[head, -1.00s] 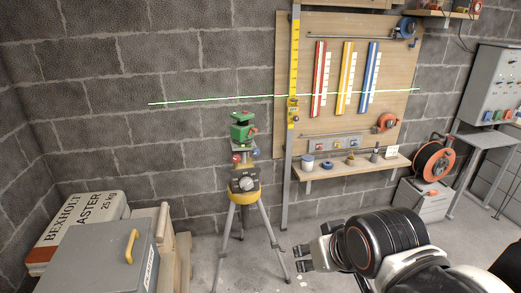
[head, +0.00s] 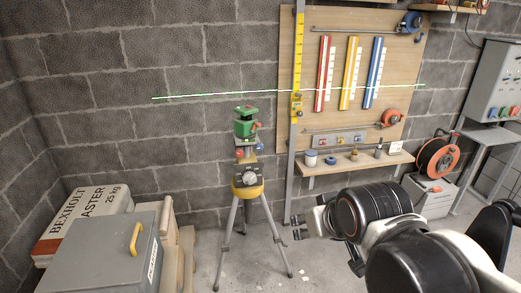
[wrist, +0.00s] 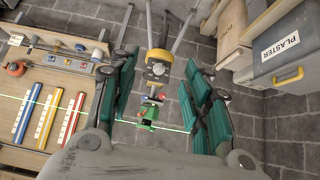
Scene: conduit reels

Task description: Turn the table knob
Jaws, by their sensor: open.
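A tripod stands left of centre in the head view, with a yellow collar (head: 248,191) on top. Above the collar is a round grey knob or dial (head: 250,176) on a dark block. A small red knob (head: 239,153) and a small blue knob (head: 260,153) sit higher, beneath the green laser level (head: 245,125). Which of these is the table knob I cannot tell for sure. My gripper (head: 299,222) is open and empty, right of the tripod and apart from it. In the wrist view, the tripod head (wrist: 158,70) appears between my open fingers (wrist: 160,62).
A grey box (head: 105,258) with a yellow handle and a plaster bag (head: 80,222) stand at the left. A pegboard (head: 335,60) with coloured rulers and a small shelf (head: 350,165) are on the wall behind. An orange cable reel (head: 437,158) stands at the right.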

